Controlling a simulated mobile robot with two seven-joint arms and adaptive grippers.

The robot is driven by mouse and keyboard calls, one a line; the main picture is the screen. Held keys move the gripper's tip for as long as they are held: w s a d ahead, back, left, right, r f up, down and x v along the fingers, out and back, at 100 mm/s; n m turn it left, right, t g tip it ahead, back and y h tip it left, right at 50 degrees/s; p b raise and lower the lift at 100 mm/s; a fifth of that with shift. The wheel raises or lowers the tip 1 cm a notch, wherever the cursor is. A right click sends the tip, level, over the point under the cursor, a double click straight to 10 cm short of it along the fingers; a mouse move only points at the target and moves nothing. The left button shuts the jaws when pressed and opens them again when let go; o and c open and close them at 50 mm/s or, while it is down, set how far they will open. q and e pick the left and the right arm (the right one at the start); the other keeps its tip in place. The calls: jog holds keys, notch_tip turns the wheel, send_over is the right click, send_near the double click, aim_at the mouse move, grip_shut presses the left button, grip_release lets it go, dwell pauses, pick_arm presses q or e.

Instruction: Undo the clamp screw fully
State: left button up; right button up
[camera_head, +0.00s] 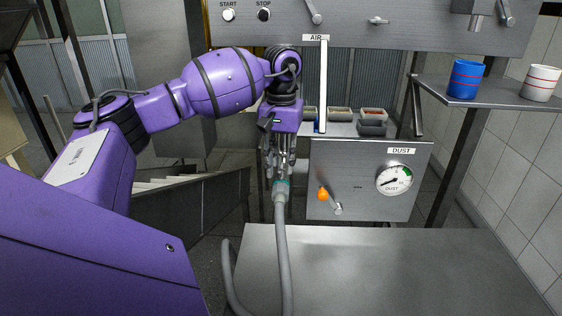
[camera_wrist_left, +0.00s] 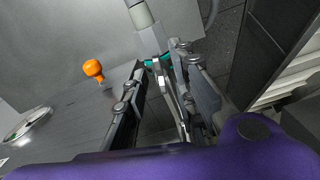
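No part is marked as the clamp screw. My left gripper (camera_head: 281,176) points down at the top end of a grey hose (camera_head: 282,240) with a teal ring (camera_head: 282,183). In the left wrist view the teal ring (camera_wrist_left: 158,62) lies near the fingertips, and slim metal parts show between the fingers. There is a gap beside the left finger, but whether the fingers press on the hose end is unclear. An orange knob (camera_head: 322,193) with a metal lever (camera_head: 337,208) sits on the panel to the right, apart from the gripper. My right gripper is out of view.
The front panel (camera_head: 360,165) carries a DUST gauge (camera_head: 394,179). Small trays (camera_head: 340,115) stand above it. A blue cup (camera_head: 466,79) and a white cup (camera_head: 540,83) stand on the right shelf (camera_head: 500,95).

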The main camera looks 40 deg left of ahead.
pick_arm(q)
grip_shut()
jog(key=shift+n, duration=0.3)
jog(key=n, duration=0.9)
jog(key=shift+b, duration=0.3)
jog(key=n, duration=1)
jog(key=shift+p, duration=0.35)
jog(key=shift+n, duration=0.3)
jog(key=shift+o, duration=0.4)
grip_release()
